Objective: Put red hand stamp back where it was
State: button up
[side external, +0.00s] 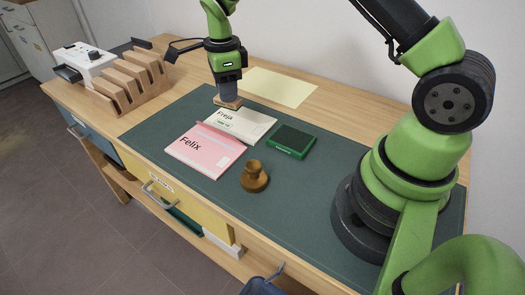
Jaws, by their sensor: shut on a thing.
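My gripper (228,94) points down at the back of the green mat. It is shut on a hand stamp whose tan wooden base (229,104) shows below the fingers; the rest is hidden. I see no red on it. The base is at the far edge of the white Freja envelope (248,128); I cannot tell whether it touches. A brown wooden hand stamp (255,178) stands upright on the mat in front. A green ink pad (291,141) lies to the right. The pink Felix envelope (203,151) overlaps or adjoins the white one.
A pale yellow sheet (280,87) lies behind the mat. The mat (330,190) is clear right of the brown stamp.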

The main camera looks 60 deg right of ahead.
jog(key=s+a+r+n, duration=0.2)
jog(key=s+n, duration=0.1)
jog(key=s, duration=0.9)
jog(key=f, duration=0.5)
jog(key=shift+s+a+f, duration=0.15)
jog(key=shift+s+a, duration=0.1)
jog(key=shift+s, duration=0.05)
jog(key=shift+f, duration=2.5)
jog(key=shift+f, duration=0.15)
jog(key=o, duration=0.8)
